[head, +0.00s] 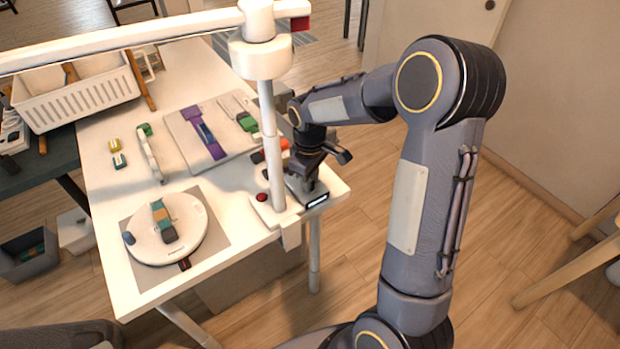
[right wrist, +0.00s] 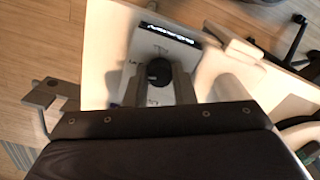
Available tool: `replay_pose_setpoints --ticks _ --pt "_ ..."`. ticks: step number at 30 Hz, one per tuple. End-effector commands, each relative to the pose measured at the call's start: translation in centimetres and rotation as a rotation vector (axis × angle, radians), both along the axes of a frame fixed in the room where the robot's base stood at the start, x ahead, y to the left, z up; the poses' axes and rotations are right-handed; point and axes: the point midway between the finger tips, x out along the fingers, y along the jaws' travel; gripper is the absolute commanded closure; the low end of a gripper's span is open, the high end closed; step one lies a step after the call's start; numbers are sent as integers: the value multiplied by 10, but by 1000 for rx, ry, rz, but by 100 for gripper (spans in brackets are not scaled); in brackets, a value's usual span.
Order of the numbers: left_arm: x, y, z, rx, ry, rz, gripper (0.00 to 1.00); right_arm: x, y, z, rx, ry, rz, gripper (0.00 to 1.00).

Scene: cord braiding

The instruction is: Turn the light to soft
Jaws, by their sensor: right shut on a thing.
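A white lamp (head: 273,150) stands at the right edge of the white table, its long arm reaching left across the top of the head view. A small control box (head: 318,201) with a lit strip display sits beside the post. In the right wrist view the box (right wrist: 168,48) shows its bright display and a dark round knob (right wrist: 159,72). My right gripper (head: 307,181) points down over the box and is shut on the knob, one finger on each side. The display's words are too small to read. My left gripper is not in view.
A red button (head: 262,197) is left of the post's foot. A round white braiding disc (head: 190,228) with coloured cord lies on a grey mat. A board (head: 180,128) with purple and green pieces lies behind. A white basket (head: 75,100) stands far left.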

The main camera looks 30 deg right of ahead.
Motion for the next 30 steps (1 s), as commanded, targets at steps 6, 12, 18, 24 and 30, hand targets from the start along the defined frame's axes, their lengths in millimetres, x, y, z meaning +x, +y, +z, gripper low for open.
replay_pose_setpoints --ticks 6,12,18,24,30 --pt "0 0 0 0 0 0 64 1 0 1 -1 -3 -54 100" --pt "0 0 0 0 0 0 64 1 0 1 -1 -3 -67 100" --pt "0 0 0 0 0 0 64 1 0 1 -1 -3 -67 100" --pt "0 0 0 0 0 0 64 1 0 1 -1 -3 -66 62" --pt "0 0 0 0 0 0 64 0 0 0 0 -1 -66 55"
